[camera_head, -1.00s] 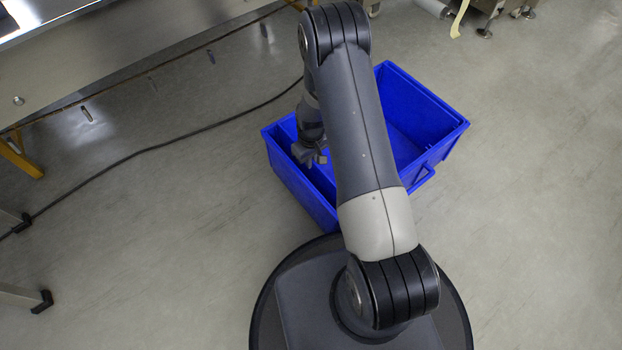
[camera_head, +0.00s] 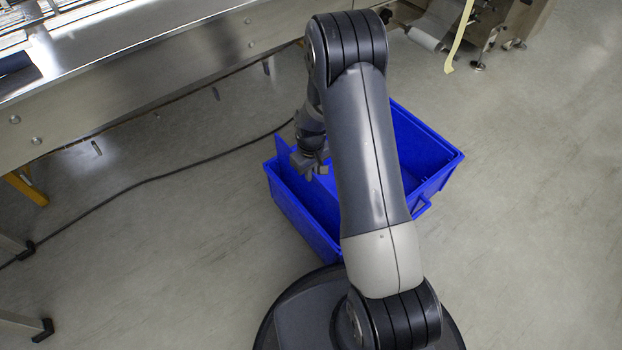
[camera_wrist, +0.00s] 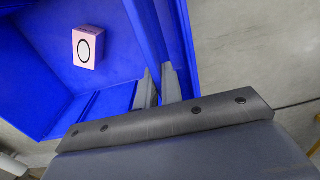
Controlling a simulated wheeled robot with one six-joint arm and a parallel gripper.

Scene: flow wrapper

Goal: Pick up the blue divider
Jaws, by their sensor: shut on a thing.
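The blue divider (camera_wrist: 150,40) is a flat panel, seen nearly edge-on in the wrist view. My gripper (camera_wrist: 158,84) is shut on its near edge, one finger on each side. In the head view, my gripper (camera_head: 311,166) is over the left part of the blue bin (camera_head: 305,218). A blue panel edge (camera_head: 284,150) shows just left of it, standing above the bin's rim; my arm hides much of the rest. The divider and bin share the same blue, so their border is hard to make out.
A small pale pink box (camera_wrist: 88,47) with a black oval lies in the bin in the wrist view. A steel machine (camera_head: 150,75) stands at the upper left. A dark cable (camera_head: 150,185) crosses the floor. Open floor lies to the right.

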